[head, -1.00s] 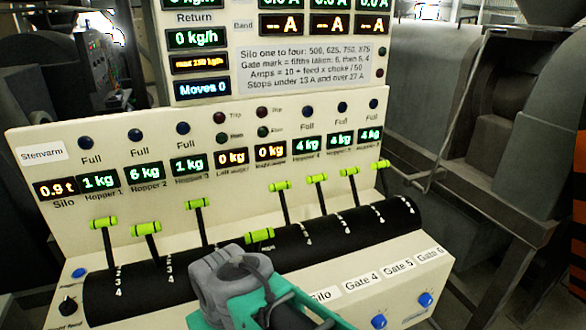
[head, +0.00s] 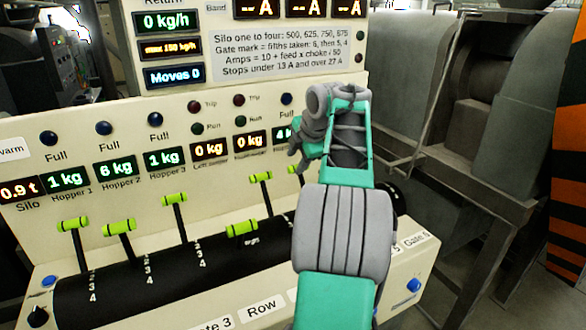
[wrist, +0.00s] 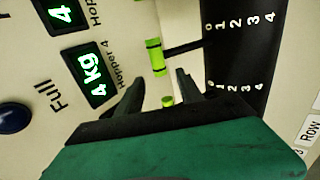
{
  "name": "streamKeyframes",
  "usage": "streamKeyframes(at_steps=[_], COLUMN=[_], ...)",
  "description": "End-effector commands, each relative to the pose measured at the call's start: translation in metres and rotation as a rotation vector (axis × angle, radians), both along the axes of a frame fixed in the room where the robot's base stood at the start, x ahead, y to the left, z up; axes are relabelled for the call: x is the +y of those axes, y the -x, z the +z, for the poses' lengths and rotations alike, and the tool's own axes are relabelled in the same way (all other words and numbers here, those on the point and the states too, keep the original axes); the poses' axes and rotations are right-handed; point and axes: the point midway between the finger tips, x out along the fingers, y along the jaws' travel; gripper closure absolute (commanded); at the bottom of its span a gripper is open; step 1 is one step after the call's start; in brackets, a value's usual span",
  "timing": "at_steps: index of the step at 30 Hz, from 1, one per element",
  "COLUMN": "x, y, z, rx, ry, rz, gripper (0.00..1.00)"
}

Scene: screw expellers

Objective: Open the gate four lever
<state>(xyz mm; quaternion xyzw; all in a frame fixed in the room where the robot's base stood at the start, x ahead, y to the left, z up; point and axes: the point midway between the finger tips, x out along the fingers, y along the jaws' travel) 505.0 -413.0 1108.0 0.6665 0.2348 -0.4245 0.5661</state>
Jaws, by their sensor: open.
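The gate four lever (wrist: 155,57) shows in the wrist view as a lime-green crossbar knob on a dark stem. By its line with the Hopper 4 readout, I take it for gate four. It stands at the 0 end of its scale, just beyond my fingertips. My gripper (wrist: 160,88) is open, its two dark fingers apart and empty.
Levers for gates one (head: 74,224), two (head: 119,227) and three (head: 175,198) stand upright at left. The Row lever (head: 242,229) lies lower on the black drum (head: 120,290). My arm hides the right-hand levers. The Hopper 4 readout (wrist: 92,82) shows 4 kg.

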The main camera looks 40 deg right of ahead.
Motion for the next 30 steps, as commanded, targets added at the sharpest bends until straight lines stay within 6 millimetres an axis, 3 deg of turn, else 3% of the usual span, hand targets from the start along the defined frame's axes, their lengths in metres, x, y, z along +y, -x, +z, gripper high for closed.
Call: streamKeyframes(at_steps=[6, 15, 30], x=[-0.005, -0.006, -0.006], y=[-0.019, -0.022, -0.022], z=[-0.029, -0.034, -0.034], rx=[0.000, 0.000, 0.000], ry=[-0.001, -0.001, -0.001], rz=[0.000, -0.002, -0.003], gripper=[0.56, 0.56, 0.96])
